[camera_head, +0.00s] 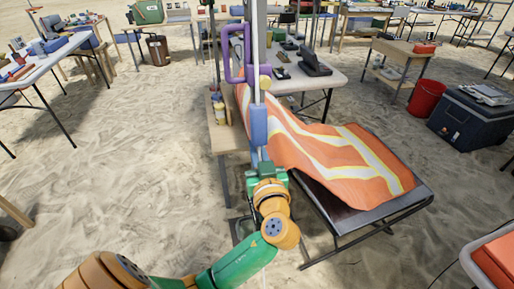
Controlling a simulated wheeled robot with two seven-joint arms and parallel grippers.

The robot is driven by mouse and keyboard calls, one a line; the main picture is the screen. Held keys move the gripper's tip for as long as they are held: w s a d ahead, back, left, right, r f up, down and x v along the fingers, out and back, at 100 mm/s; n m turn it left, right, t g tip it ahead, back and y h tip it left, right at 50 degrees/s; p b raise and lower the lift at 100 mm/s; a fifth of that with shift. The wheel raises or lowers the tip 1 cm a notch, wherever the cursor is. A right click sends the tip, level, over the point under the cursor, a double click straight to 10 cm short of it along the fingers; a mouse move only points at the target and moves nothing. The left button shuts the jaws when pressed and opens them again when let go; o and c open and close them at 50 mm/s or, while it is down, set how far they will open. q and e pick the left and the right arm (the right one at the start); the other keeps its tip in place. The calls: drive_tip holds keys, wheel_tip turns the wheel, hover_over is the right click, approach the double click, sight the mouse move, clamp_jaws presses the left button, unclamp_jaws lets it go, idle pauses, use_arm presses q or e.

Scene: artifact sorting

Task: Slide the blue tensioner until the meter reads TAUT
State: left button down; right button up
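A blue block (259,124), which looks like the tensioner, sits on a pale upright bar (258,60) near the middle of the view. A purple handle (229,60) and a yellow knob (265,83) are above it. My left gripper (261,160), on the green and orange arm from the lower left, is just below the blue block. I cannot tell whether it touches the block or whether its fingers are open. My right gripper is not in view. I cannot make out a meter or any reading.
An orange cloth with pale stripes (335,150) drapes over a dark slanted panel (400,205) to the right. A narrow wooden table (229,137) stands behind the bar. A red bucket (427,98) and dark cooler (470,120) stand at right. Sand at left is clear.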

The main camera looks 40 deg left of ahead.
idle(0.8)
use_arm(q)
drive_tip(key=shift+c, duration=2.2)
unclamp_jaws()
drive_tip(key=b+v, duration=0.2)
drive_tip(key=v, duration=0.5)
